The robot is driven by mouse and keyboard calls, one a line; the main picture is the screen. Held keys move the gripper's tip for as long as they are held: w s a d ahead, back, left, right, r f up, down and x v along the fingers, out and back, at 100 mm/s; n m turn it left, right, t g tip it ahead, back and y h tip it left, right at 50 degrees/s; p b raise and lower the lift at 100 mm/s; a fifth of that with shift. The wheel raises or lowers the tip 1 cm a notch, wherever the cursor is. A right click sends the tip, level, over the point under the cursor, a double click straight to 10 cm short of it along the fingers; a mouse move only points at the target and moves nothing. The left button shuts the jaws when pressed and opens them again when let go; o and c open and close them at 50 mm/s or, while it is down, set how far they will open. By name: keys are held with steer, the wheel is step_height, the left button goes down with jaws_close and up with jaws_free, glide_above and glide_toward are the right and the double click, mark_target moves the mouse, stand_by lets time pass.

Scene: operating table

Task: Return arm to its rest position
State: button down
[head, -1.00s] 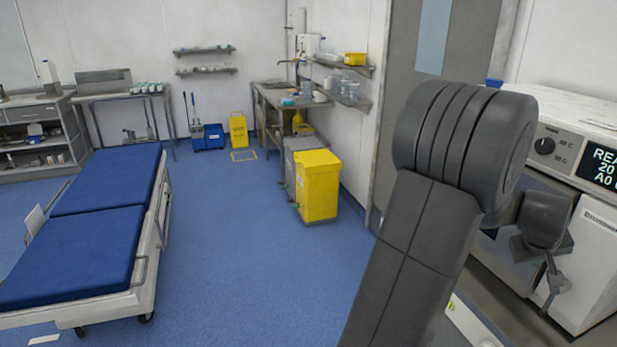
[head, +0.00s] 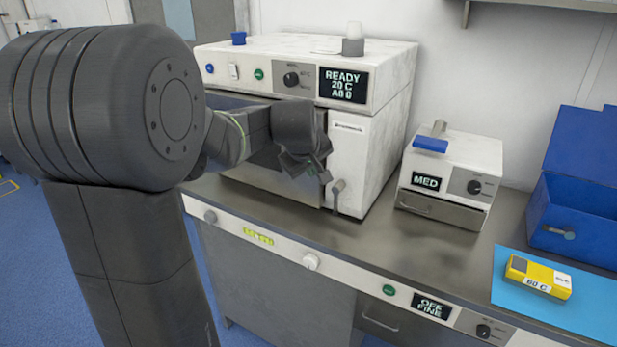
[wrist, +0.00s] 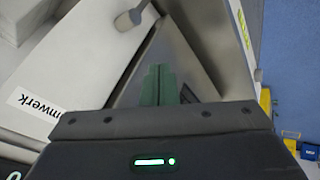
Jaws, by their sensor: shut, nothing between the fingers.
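My arm stretches from the left side of the head view toward the white sterilizer (head: 375,95) with the "READY 20 C" display. My gripper (head: 312,172) is in front of the sterilizer's dark front, left of its white door panel. In the wrist view the two greenish fingers of my gripper (wrist: 159,82) are together with nothing between them. A grey surface lies behind the fingers there. The sterilizer's labelled white panel (wrist: 70,95) is at the left of the wrist view. Whether the gripper touches anything cannot be told.
The steel worktop (head: 400,250) runs along the right. On it stand a small white unit marked MED (head: 455,160), a blue open box (head: 580,190), and a yellow "60 C" device (head: 538,277) on a light blue mat (head: 590,315). Blue floor (head: 30,260) is open at left.

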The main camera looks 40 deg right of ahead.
steer(key=v, duration=0.2)
steer(key=shift+s+r, duration=0.3)
steer(key=shift+s, duration=0.05)
glide_toward(316, 182)
step_height(316, 182, down, 3)
steer(key=a, duration=0.1)
steer(key=d, duration=0.1)
steer(key=w+d+p, duration=0.1)
steer(key=d, duration=0.1)
steer(key=shift+w+f, duration=0.2)
steer(key=shift+w, duration=0.15)
steer(key=shift+r, duration=0.1)
steer(key=shift+a, duration=0.1)
